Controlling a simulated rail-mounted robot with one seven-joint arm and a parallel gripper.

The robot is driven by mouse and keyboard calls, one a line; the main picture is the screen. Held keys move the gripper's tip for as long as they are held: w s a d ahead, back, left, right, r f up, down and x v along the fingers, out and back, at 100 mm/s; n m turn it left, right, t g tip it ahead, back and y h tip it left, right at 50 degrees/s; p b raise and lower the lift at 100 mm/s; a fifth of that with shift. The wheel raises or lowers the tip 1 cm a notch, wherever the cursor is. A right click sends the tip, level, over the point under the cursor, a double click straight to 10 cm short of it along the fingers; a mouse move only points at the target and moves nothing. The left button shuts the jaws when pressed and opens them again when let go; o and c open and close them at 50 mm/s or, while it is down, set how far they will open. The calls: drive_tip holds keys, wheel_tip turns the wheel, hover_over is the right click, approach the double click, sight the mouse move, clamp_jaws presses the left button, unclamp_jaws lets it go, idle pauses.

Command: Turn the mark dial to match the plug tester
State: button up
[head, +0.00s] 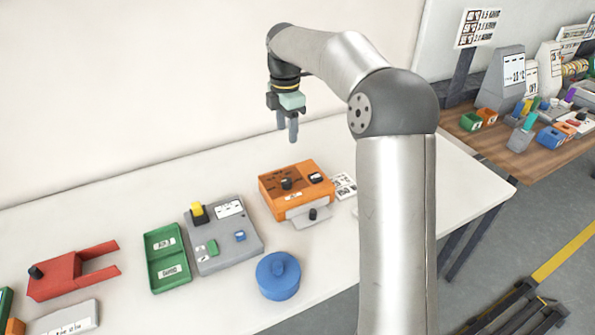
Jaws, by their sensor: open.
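An orange box (270,193) stands on the white table, with a black knob (287,184) on top that looks like the mark dial. A small white display or label (315,178) is beside the knob. A second black knob (313,214) is at its grey front part. Left of it is a grey device (213,262), possibly the plug tester, with a yellow-and-black piece (198,212), a white label (229,208), a green part and a blue part. The markings are too small to read. My gripper (287,133) is open and empty, pointing down, well above the table behind the orange box.
A green two-part tray (152,273) adjoins the grey device. A blue lidded pot (278,279) stands in front. A red two-pronged piece (62,280) lies at left. A printed card (343,185) is right of the orange box. A wooden bench (540,154) is beyond.

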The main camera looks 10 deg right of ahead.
sight(287, 180)
drive_tip(key=f+p, duration=0.1)
drive_tip(key=f, duration=1.6)
drive_tip(key=shift+s+a+f+p, duration=0.1)
drive_tip(key=shift+a+p, duration=0.1)
drive_tip(key=shift+p, duration=0.15)
drive_tip(key=c, duration=1)
